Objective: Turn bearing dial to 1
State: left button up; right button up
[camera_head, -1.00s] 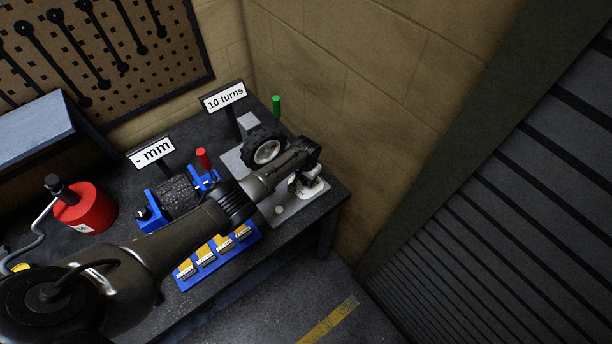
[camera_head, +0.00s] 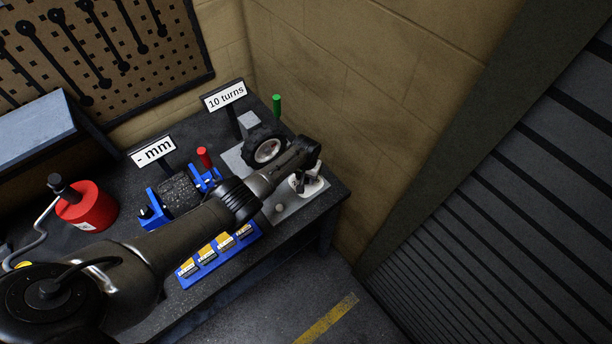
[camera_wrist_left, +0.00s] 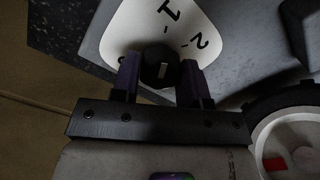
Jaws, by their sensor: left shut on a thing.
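The bearing dial is a black knob (camera_wrist_left: 158,62) on a white plate (camera_wrist_left: 150,28) marked 1 and 2, with another mark partly hidden at left. The knob has a short white mark on its face; I cannot tell which number it points to. My left gripper (camera_wrist_left: 162,78) is shut on the knob, one finger on each side. In the head view the white plate (camera_head: 316,189) lies at the table's right end, partly covered by my left gripper (camera_head: 302,183). My right gripper is not in view.
A black wheel (camera_head: 253,147) stands just behind the gripper, near a green handle (camera_head: 277,105) and the "10 turns" sign (camera_head: 225,97). A blue fixture (camera_head: 152,212), blue tray (camera_head: 190,274) and red can (camera_head: 88,208) are to the left. A wall rises behind.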

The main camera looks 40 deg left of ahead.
pick_arm(q)
jog(key=shift+w+r, duration=0.1)
jog(key=o, duration=0.9)
notch_tip(320, 180, up, 5)
jog(key=p, duration=0.2)
jog(key=shift+r+p, duration=0.2)
jog(key=shift+p, duration=0.1)
jog(key=shift+r+p, duration=0.3)
jog(key=shift+r, duration=3.85)
